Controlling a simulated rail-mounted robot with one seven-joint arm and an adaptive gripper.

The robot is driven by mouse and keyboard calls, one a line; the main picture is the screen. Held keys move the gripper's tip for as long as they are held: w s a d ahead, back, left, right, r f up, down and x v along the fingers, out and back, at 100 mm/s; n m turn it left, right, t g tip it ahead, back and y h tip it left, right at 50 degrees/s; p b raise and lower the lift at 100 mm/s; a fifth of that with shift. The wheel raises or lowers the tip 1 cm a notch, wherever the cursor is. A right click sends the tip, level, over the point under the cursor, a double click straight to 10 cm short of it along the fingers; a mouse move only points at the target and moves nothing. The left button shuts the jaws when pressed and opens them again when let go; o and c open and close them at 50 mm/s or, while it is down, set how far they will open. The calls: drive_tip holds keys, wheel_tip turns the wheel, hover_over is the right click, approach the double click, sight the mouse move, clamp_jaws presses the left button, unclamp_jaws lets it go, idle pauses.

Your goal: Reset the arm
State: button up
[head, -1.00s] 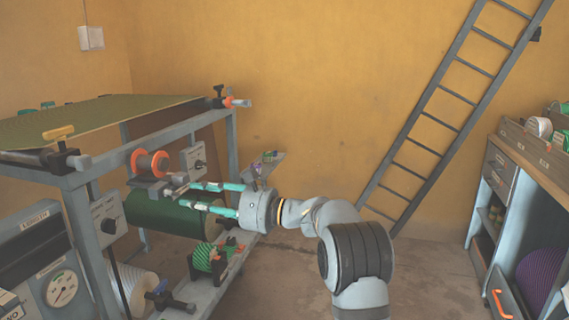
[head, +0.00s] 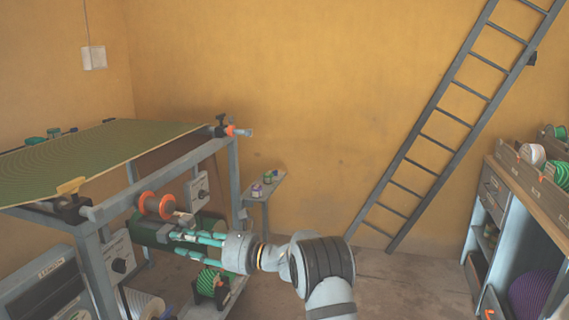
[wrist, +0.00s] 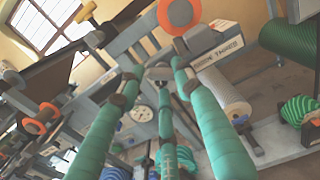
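My gripper (head: 180,244) has long teal fingers and points left, toward the frame of the plate press (head: 100,212), in the head view. The fingers are spread apart with nothing held between them. In the wrist view the gripper (wrist: 155,72) also shows open and empty, its tips in front of the grey press frame. An orange-flanged spool (head: 157,205) sits just above and left of the fingertips in the head view. I cannot tell whether the fingers touch anything.
A dark green roller (head: 150,231) lies close behind the fingers. A green-striped spool (head: 210,283) is below them. A small shelf (head: 268,186) stands beyond the press. A ladder (head: 440,125) leans on the wall, and a cabinet (head: 490,205) stands right. The floor between is open.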

drive_tip(key=m+p, duration=0.5)
drive_tip(key=r+m+p, duration=0.1)
drive_tip(key=m+p, duration=0.1)
drive_tip(key=p, duration=0.1)
drive_tip(key=shift+m, duration=0.4)
drive_tip(key=m+p, duration=0.1)
drive_tip(key=m, duration=0.1)
drive_tip(key=m+p, duration=0.1)
drive_tip(key=m, duration=0.1)
drive_tip(key=m+p, duration=0.1)
drive_tip(key=m, duration=0.1)
drive_tip(key=shift+w+f, duration=0.1)
drive_tip(key=shift+f, duration=0.2)
drive_tip(key=shift+a, duration=0.1)
